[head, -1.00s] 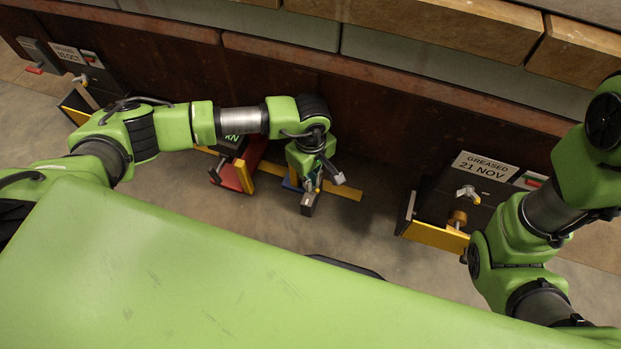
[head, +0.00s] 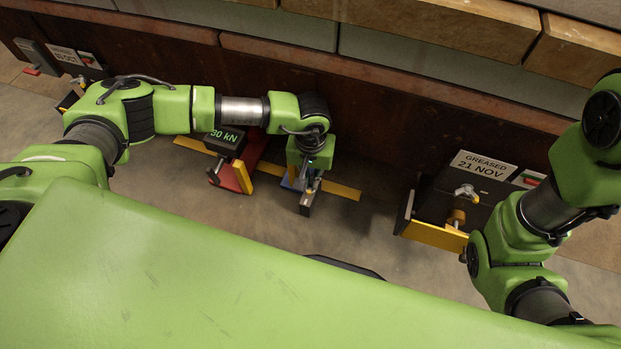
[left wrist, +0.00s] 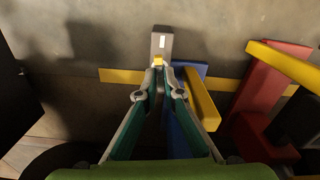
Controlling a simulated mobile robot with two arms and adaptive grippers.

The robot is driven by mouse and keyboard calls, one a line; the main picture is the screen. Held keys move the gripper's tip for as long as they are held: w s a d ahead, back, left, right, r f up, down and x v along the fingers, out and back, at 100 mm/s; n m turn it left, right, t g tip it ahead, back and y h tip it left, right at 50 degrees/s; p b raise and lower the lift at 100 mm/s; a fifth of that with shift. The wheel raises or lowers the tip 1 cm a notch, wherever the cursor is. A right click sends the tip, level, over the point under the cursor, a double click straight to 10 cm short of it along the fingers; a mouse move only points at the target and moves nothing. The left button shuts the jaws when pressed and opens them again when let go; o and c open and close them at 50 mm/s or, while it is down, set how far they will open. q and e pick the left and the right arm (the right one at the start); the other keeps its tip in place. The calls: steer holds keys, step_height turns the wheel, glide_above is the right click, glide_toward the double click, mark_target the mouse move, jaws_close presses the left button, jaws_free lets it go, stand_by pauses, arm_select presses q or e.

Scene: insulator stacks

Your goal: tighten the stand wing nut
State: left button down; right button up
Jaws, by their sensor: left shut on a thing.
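My left gripper (head: 309,185) is low at a small blue stand (head: 291,181) in front of the dark wall. In the left wrist view its two fingers (left wrist: 158,78) meet at the tips on a small part, which I take for the stand wing nut; the fingers mostly hide it. A yellow bit (left wrist: 158,61) shows just beyond the tips, below a grey block (left wrist: 162,43). The blue stand (left wrist: 186,130) with a yellow bar (left wrist: 201,98) is right beside the fingers. My right arm shows at the right of the head view, but its gripper does not.
A red stand (head: 236,178) with a "30 kN" display (head: 225,139) is left of the gripper. A yellow strip (head: 342,190) lies on the floor. At right is a dark unit with a "GREASED 21 NOV" plate (head: 485,166), a silver wing nut (head: 467,191) and a yellow bar (head: 432,235).

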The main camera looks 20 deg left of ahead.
mark_target(311, 183)
arm_select(q)
steer(key=shift+s+d+m, duration=0.1)
steer(key=shift+m, duration=0.7)
steer(key=c, duration=2.2)
jaws_free()
steer(key=shift+r, duration=0.35)
step_height(311, 183, up, 11)
steer(key=shift+r, duration=0.15)
